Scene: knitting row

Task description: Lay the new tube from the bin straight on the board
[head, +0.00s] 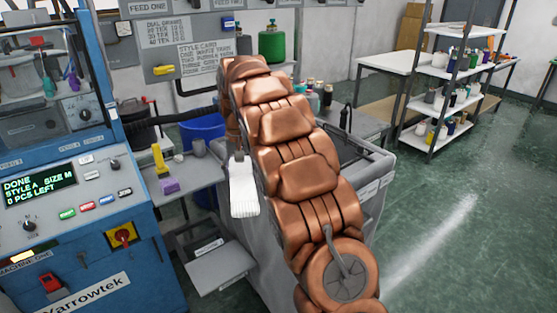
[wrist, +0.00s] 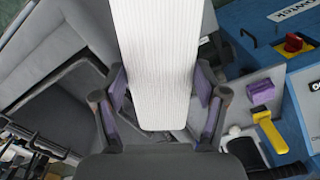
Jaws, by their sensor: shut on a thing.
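The white ribbed knitted tube (head: 244,187) hangs down from my gripper, to the left of my copper arm in the head view. It also shows large in the wrist view (wrist: 157,60), running between the purple-padded fingers. My gripper (wrist: 160,95) is shut on the tube; in the head view it is mostly hidden by my arm. A flat grey panel (head: 220,268) with a small label lies low, below the tube; I cannot tell whether it is the board. A blue bin (head: 202,130) stands behind the arm, its inside not visible.
The blue knitting machine (head: 75,215) stands at the left, its display reading done. A small grey shelf beside it holds a yellow tool (head: 160,160) and a purple block (head: 169,186).

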